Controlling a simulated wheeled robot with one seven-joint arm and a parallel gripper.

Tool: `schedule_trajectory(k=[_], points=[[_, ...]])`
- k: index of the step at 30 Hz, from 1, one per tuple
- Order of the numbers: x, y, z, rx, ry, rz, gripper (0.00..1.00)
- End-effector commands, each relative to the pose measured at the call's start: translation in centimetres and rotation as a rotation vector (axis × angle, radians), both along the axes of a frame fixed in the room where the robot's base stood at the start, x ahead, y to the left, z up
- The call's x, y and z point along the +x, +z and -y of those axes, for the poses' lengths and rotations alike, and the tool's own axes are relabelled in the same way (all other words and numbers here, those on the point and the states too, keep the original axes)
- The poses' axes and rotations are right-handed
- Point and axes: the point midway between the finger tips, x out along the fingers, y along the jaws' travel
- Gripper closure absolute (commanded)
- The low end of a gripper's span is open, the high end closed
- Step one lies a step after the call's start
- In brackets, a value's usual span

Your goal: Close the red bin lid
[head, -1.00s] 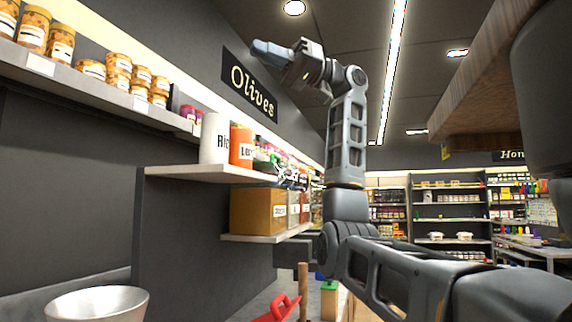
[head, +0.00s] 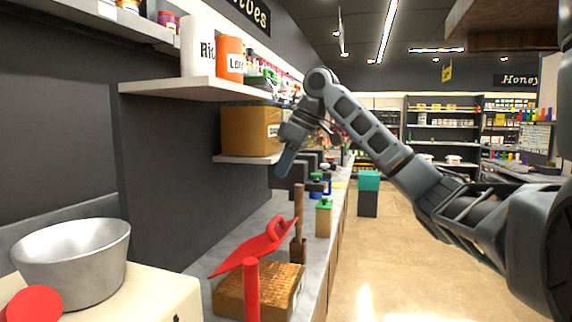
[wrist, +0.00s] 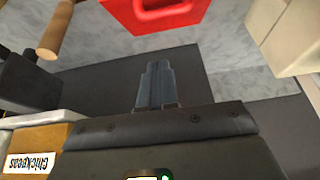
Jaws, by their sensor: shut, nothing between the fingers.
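The red lid (head: 245,248) is tilted open above a brown, grainy box-shaped bin (head: 232,296) on the grey counter. Its raised handle (head: 278,229) is at the upper right end. The lid and its handle also show at the top edge of the wrist view (wrist: 152,22). My gripper (head: 284,168) is shut and empty. It points down, above and apart from the lid, in front of the lower shelf. The fingertips also show in the wrist view (wrist: 157,66), apart from the lid.
A metal bowl (head: 75,262) stands on a cream unit at the left. A red post (head: 251,290) stands before the bin. A wooden handle (head: 298,205) rises behind the lid. Shelves with a white canister (head: 197,45) and a chickpeas box (wrist: 40,155) are close to my gripper.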

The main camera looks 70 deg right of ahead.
Motion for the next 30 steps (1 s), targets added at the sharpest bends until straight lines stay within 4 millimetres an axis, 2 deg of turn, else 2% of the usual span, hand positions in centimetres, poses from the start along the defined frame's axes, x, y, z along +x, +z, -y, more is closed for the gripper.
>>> schedule_trajectory(k=[10,15,21,30], points=[[2.9,-6.1,-0.4,0.002,0.0,0.0,1.0],[2.0,-8.3,-0.3,0.002,-0.002,0.001,1.0],[1.6,-9.7,-0.3,0.001,-0.001,0.002,1.0],[1.5,-9.9,-0.3,0.001,-0.001,0.002,1.0]])
